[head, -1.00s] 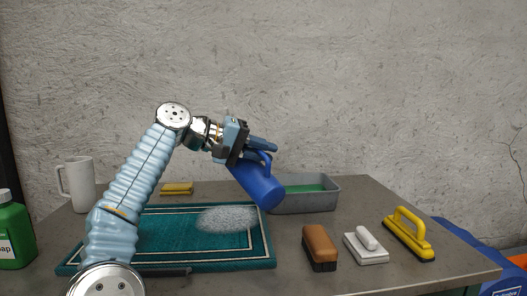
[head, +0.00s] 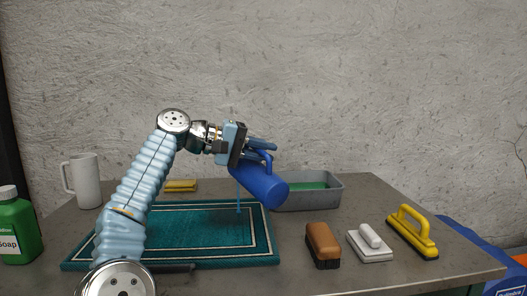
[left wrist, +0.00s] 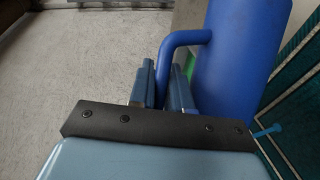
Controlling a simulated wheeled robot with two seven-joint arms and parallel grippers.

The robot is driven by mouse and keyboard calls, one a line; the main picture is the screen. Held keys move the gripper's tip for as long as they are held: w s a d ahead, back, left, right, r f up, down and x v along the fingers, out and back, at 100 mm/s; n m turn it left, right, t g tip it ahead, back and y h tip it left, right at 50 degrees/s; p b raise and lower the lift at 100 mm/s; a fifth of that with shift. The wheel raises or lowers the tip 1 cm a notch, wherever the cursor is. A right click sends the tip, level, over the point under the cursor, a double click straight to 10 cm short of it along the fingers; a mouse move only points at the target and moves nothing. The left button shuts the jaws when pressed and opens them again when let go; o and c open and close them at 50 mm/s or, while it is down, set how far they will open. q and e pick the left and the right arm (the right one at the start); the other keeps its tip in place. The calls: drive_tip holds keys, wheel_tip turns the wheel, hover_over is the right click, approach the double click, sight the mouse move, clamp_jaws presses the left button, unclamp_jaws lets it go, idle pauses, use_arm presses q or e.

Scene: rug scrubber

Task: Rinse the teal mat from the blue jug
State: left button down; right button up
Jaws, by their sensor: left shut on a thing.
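The blue jug (head: 258,184) is held tilted above the right part of the teal mat, its mouth low and to the left. A thin blue stream of water (head: 238,199) falls from it onto the mat. The teal mat (head: 200,253) lies flat with pale border lines; no white foam shows on its visible part. My left gripper (head: 262,150) is shut on the jug's handle. In the left wrist view the fingers (left wrist: 160,88) are at the handle beside the blue jug body (left wrist: 235,60). My left arm hides part of the mat's left side. My right gripper is not in view.
A brown brush (head: 322,245), a white brush (head: 370,244) and a yellow-handled scrubber (head: 412,232) stand at right. A white mug (head: 88,182), green soap bottle (head: 17,230) and yellow sponge (head: 181,186) are at left and back.

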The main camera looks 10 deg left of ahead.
use_arm(q)
drive_tip(key=s+d+m+y, duration=0.1)
drive_tip(key=s+d+r+m+t+y, duration=0.1)
drive_tip(key=m, duration=0.1)
drive_tip(key=shift+s+r+m, duration=0.15)
drive_tip(key=shift+r+m, duration=0.15)
wheel_tip(320, 180, down, 2)
drive_tip(key=m+t+y+b, duration=0.2)
drive_tip(key=m+b, duration=0.1)
drive_tip(key=shift+s+d, duration=0.1)
drive_tip(key=shift+m+t+y+b, duration=0.3)
drive_tip(key=shift+m+t, duration=0.1)
drive_tip(key=shift+w+a+f+m+y+b, duration=0.3)
drive_tip(key=shift+w+f+m+b, duration=0.1)
drive_tip(key=shift+f+b, duration=0.15)
drive_tip(key=shift+r, duration=0.25)
